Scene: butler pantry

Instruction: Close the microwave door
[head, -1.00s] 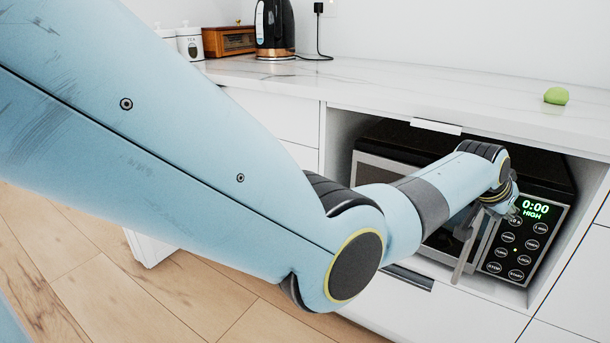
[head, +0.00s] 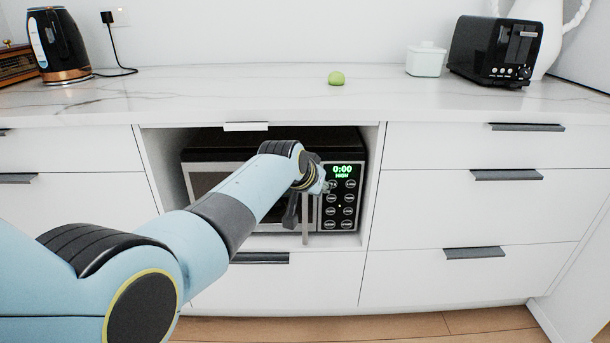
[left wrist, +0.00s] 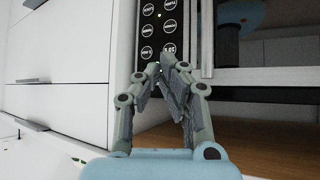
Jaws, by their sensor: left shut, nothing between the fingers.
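The microwave (head: 250,152) sits in an open niche under the counter. Its door (head: 207,184) has a dark window and a vertical handle (head: 306,222); the door looks flush or nearly flush with the front, though my arm hides much of it. The lit control panel (head: 343,200) is to the right of the handle. My left gripper (left wrist: 167,62) is shut and empty, its fingertips at the seam between the panel and the handle (left wrist: 207,35). I cannot tell whether they touch. In the head view the gripper is partly hidden by its own wrist. My right gripper is not in view.
White drawers (head: 470,211) with dark handles flank the niche. On the counter stand a kettle (head: 58,45), a green object (head: 336,78), a white jar (head: 426,60) and a black toaster (head: 492,50). The wood floor (head: 400,328) is clear in front.

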